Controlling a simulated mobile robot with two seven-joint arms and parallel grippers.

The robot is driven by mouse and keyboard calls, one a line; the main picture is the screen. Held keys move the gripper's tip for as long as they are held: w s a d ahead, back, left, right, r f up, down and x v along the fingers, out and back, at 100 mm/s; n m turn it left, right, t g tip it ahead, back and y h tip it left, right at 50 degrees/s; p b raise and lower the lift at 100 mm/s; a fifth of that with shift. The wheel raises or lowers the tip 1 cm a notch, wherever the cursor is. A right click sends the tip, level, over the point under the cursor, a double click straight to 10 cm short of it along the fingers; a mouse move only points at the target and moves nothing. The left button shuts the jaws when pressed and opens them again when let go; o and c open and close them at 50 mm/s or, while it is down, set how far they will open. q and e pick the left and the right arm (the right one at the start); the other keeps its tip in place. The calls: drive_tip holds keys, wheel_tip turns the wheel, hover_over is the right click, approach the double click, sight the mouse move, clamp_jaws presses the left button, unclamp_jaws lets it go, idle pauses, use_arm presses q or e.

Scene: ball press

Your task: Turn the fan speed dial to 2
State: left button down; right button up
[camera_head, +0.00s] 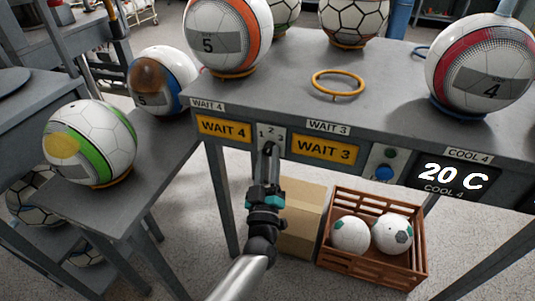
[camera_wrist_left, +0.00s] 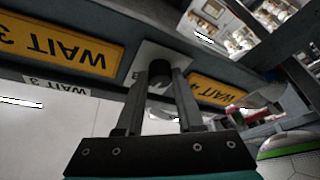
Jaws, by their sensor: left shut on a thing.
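The dial's white plate (camera_head: 264,131), marked 1 2 3, is on the front edge of the grey table, between the yellow WAIT 4 and WAIT 3 signs. In the wrist view the dark round knob (camera_wrist_left: 159,72) sits between my left gripper's fingers. My left gripper (camera_head: 269,151) reaches up to the dial from below and is shut on the knob; its fingertips also show in the left wrist view (camera_wrist_left: 160,78). The gripper hides most of the knob in the head view, so I cannot tell which number it points to. My right gripper is not in view.
The WAIT 4 sign (camera_head: 223,129) and WAIT 3 sign (camera_head: 324,148) flank the dial. A blue button (camera_head: 385,173) and a 20 C display (camera_head: 453,178) are to the right. A cardboard box (camera_head: 303,210) and a brown crate (camera_head: 375,272) with two balls stand below. Several balls rest on the tables.

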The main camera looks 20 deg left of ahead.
use_arm(q)
drive_tip(key=shift+d+n+g+y+p, duration=0.1)
drive_tip(key=shift+n+g+y+p, duration=0.45)
drive_tip(key=shift+n, duration=1.15)
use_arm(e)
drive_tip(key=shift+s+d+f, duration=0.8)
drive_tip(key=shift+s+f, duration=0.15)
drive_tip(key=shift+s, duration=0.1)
use_arm(q)
drive_tip(key=c, duration=0.5)
unclamp_jaws()
drive_tip(key=shift+r, duration=0.1)
drive_tip(key=shift+c, duration=0.2)
drive_tip(key=shift+s, duration=0.2)
drive_tip(key=p+v, duration=0.2)
drive_tip(key=v, duration=1.3)
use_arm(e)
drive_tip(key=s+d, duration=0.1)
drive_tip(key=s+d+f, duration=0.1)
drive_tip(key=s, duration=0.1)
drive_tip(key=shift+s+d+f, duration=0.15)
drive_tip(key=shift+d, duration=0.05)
use_arm(q)
drive_tip(key=shift+w+d, duration=0.1)
drive_tip(key=shift+w, duration=0.05)
